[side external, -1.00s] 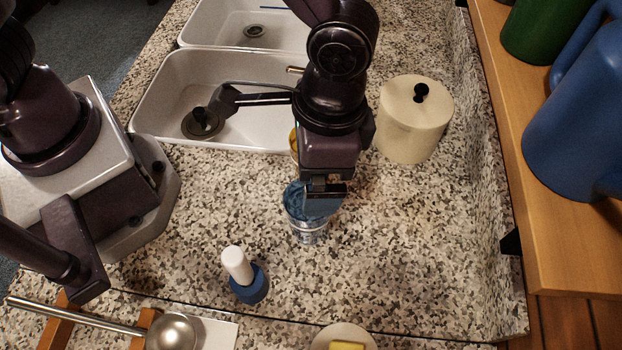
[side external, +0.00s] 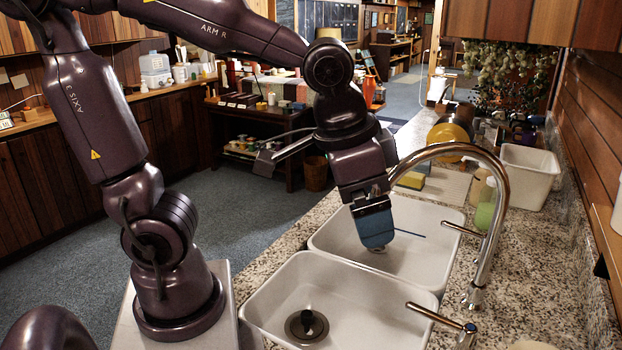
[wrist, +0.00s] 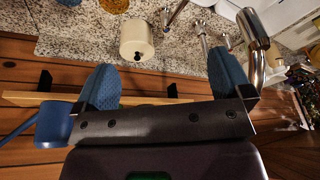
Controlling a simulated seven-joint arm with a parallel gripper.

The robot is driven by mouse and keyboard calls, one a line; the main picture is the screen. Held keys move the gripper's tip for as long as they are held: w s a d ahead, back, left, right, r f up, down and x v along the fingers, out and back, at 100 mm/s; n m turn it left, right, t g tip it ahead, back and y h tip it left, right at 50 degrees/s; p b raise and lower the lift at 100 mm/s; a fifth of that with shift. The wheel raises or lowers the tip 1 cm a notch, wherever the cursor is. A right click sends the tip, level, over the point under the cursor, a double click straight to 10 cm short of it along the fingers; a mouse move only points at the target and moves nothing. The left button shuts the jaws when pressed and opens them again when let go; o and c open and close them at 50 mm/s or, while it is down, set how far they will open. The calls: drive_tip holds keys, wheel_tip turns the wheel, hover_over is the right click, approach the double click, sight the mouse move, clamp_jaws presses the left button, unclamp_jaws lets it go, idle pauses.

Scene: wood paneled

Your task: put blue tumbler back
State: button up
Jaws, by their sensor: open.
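My gripper (side external: 376,232) hangs in front of or above the far sink basin in the side view, its blue fingers pointing down. In the wrist view my gripper (wrist: 165,88) is open, its two blue fingers wide apart with nothing between them. A blue glass rim, apparently the blue tumbler (wrist: 68,3), is cut off at the top left edge of the wrist view, on the speckled counter. It is well away from the fingers. An amber glass (wrist: 113,5) stands beside it. The tumbler is not visible in the side view.
Two white sink basins (side external: 268,312) sit in the counter, with a tall chrome faucet (side external: 494,215) over them. A yellow sponge (side external: 411,180) lies beyond the sinks.

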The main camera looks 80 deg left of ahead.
drive_tip(key=s+a+r+n+t, duration=0.2)
drive_tip(key=s+a, duration=0.3)
drive_tip(key=a, duration=0.1)
drive_tip(key=shift+s+r, duration=0.15)
drive_tip(key=shift+r, duration=0.1)
idle(0.8)
